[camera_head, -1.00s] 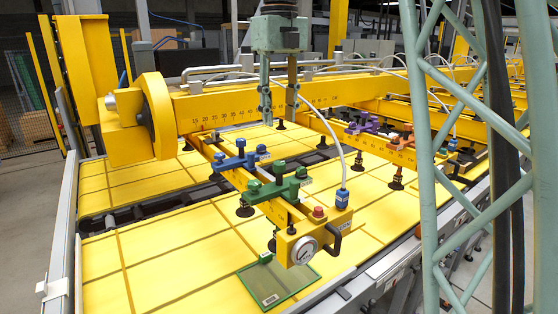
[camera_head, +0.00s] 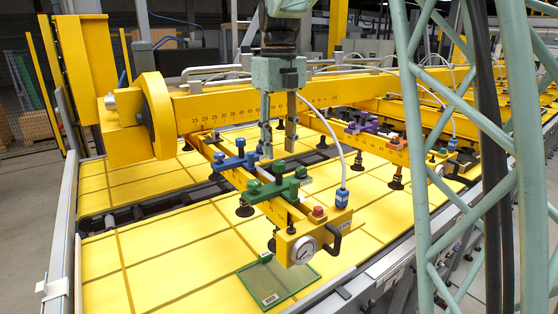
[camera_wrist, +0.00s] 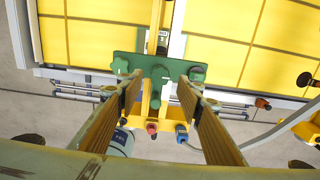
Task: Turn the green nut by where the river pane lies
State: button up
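The green clamp (camera_head: 276,188) sits across the yellow arm of the lifter, near its gauge end, with several green knobs on top. Its middle green nut (camera_head: 279,168) stands upright; it also shows in the wrist view (camera_wrist: 158,74). A clear green-edged pane (camera_head: 285,284) with a white label lies flat below that end. I cannot read the label. My gripper (camera_head: 278,152) points down above and behind the green clamp, fingers apart and empty. In the wrist view my gripper (camera_wrist: 160,82) has its fingertips either side of the middle nut in the picture; neither visibly touches it.
A blue clamp (camera_head: 235,161) sits further back on the same arm. Purple (camera_head: 361,127) and orange (camera_head: 402,138) clamps sit on another arm. The gauge (camera_head: 304,250), red button (camera_head: 319,211) and blue connector (camera_head: 342,197) crowd the near end. The long beam (camera_head: 230,105) stands behind.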

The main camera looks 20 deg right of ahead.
aim_at(279, 162)
jog(key=shift+f, duration=2.25)
jog(key=c, duration=0.9)
jog(key=shift+n, duration=0.5)
